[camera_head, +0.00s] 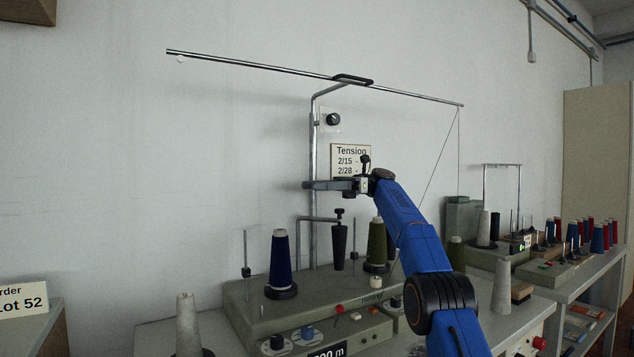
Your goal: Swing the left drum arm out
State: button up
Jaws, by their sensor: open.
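The left drum arm (317,218) looks like a thin grey rod that rises from the winder and bends right. A black tapered drum (339,247) hangs at its end, with a black knob (339,212) on top. The drum hangs between a dark blue thread cone (280,262) and an olive cone (377,243). My gripper (318,185) points left at the end of my blue arm, above the drum arm in the picture and in front of the tall post. Its jaws are open, seen nearly edge-on, and nothing shows between them. My arm hides the winder's right part.
The green-grey winder (255,318) stands on a bench with knobs on its front. A tall post (313,145) carries a long overhead rod (250,66). Grey cones (187,325) stand near the front. More spools fill the right. The wall at left is clear.

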jog(key=shift+r, duration=0.75)
jog(key=shift+s+r, duration=0.1)
jog(key=s+t+h, duration=0.3)
jog(key=s+t, duration=0.6)
jog(key=s, duration=0.1)
jog(key=s+d+f+n+t+h, duration=0.1)
jog(key=s+d+f+n+h, duration=0.3)
jog(key=s+f, duration=1.1)
jog(key=s+d+f+n+t+h, duration=0.1)
jog(key=s+d+f+n+h, duration=0.3)
jog(key=s+d+f, duration=0.6)
jog(key=s+d+f+n+t+h, duration=0.1)
jog(key=s+d+f+n+h, duration=0.4)
jog(key=s+f, duration=1.4)
jog(key=shift+s+d+f, duration=0.35)
jog(key=shift+s+d, duration=0.2)
jog(key=shift+d, duration=0.35)
